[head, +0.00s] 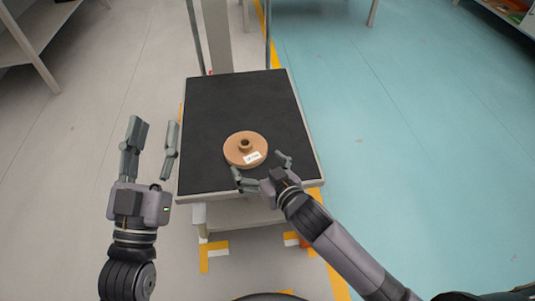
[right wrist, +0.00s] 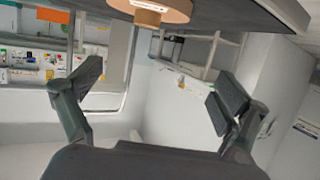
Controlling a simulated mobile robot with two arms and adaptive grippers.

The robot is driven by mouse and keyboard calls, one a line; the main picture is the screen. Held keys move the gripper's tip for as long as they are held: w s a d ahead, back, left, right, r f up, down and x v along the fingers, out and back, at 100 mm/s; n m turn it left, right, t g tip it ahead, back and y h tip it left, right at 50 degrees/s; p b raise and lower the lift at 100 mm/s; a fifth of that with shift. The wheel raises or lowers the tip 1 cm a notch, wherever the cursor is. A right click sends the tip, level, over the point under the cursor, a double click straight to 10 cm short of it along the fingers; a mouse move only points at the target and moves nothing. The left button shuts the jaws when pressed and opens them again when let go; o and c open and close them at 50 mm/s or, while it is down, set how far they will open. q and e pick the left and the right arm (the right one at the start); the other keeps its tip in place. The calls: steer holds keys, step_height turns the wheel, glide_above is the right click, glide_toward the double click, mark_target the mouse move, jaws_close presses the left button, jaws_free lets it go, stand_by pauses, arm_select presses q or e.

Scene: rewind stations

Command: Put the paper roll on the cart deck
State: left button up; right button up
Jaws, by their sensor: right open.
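The paper roll (head: 240,142) is a tan disc with a raised core hub and a white label. It lies flat on the black cart deck (head: 215,100), near its front right. In the right wrist view the roll (right wrist: 168,9) shows at the top, beyond the fingers, beside the deck's dark edge (right wrist: 250,15). My right gripper (head: 262,170) is at the roll's near side, its fingers open and spread, with nothing seen between them. The right wrist view shows both fingers apart (right wrist: 160,88). My left gripper (head: 155,140) is open and empty, left of the cart.
The cart's handle posts (head: 268,35) rise at the far end of the deck. Shelving (head: 30,45) stands at the upper left. Yellow floor tape (head: 205,258) lies around the cart. The teal floor (head: 400,130) to the right is mostly clear.

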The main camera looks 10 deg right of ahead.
steer(key=s+d+r+t, duration=0.3)
steer(key=r, duration=0.5)
steer(key=s+d+r+m+t, duration=0.1)
steer(key=s+d+r+t, duration=0.1)
steer(key=r, duration=0.6)
steer(key=s+d+r+t, duration=0.3)
steer(key=s+r+t, duration=0.1)
steer(key=r, duration=0.3)
steer(key=shift+d+r, duration=0.3)
steer(key=shift+r, duration=0.1)
steer(key=shift+m, duration=0.3)
